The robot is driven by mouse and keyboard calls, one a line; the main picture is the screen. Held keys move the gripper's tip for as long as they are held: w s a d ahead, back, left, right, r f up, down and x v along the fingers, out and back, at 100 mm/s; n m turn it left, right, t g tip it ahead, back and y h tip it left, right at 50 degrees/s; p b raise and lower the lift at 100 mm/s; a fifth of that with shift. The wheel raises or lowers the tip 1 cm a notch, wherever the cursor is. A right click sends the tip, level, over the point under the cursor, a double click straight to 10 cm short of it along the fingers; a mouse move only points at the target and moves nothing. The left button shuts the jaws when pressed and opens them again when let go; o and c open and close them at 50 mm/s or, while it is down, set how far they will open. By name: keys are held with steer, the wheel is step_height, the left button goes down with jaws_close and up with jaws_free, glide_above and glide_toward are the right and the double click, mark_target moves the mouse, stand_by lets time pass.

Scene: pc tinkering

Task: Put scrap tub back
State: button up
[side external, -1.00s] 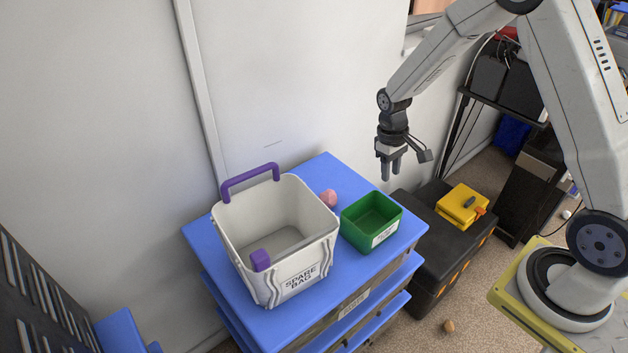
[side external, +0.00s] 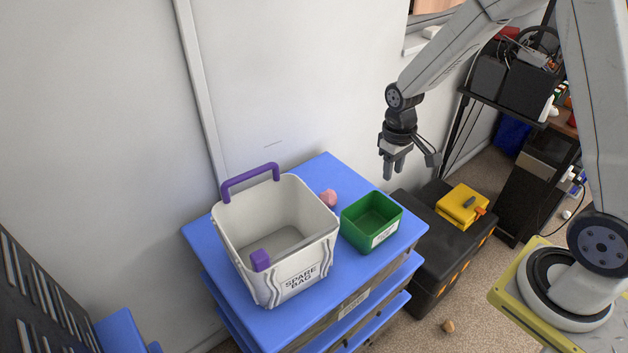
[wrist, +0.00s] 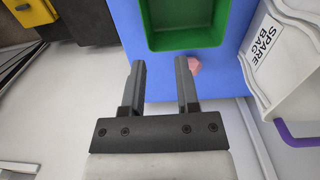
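A small green tub (side external: 357,235) with a white label stands upright on the blue-topped drawer unit, right of the spare bag. I take it to be the scrap tub; its label is too small to read. It looks empty in the side view, and part of it shows at the top of the wrist view (wrist: 185,42). My gripper (side external: 394,172) hangs in the air above and a little right of the tub, touching nothing. In the wrist view its two fingers (wrist: 160,65) are apart with nothing between them.
A pink lump (side external: 328,198) lies behind the tub. A black case (side external: 425,275) carrying a yellow box (side external: 460,205) is at right.

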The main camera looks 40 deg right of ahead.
steer(key=s+a+r+t, duration=0.3)
steer(key=s+a+r, duration=0.2)
steer(key=s, duration=0.4)
steer(key=shift+s+a+r, duration=0.25)
steer(key=shift+s+a, duration=0.1)
